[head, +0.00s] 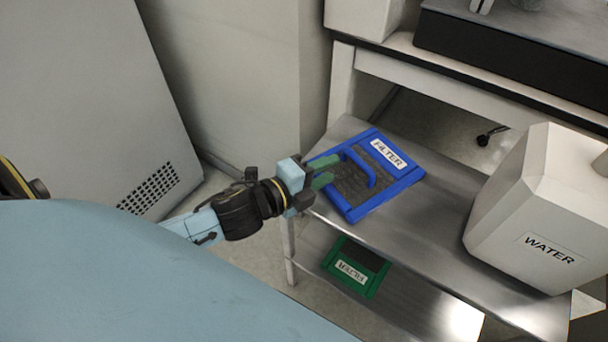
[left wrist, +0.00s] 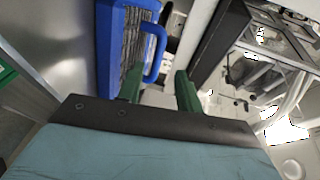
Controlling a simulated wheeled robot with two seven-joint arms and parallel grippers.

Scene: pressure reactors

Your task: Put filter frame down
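The blue filter frame (head: 404,183), with a dark grey mesh, a blue handle and a "FILTER" label, lies on the upper shelf of a metal cart, near its left end. My left gripper (head: 334,168) is at the frame's left side, its green fingers apart and pointing toward the handle. In the left wrist view, the filter frame (left wrist: 104,50) is at upper left. Its handle (left wrist: 162,45) lies just beyond the fingertips of the open left gripper (left wrist: 158,84), with a clear gap between the fingers. My right gripper is not in view.
A white "WATER" container (head: 530,215) stands at the right on the upper shelf (head: 425,235). A smaller green frame (head: 338,262) lies on the lower shelf. A bench (head: 450,85) stands behind, and a grey cabinet (head: 90,80) at left. Bare shelf lies between frame and container.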

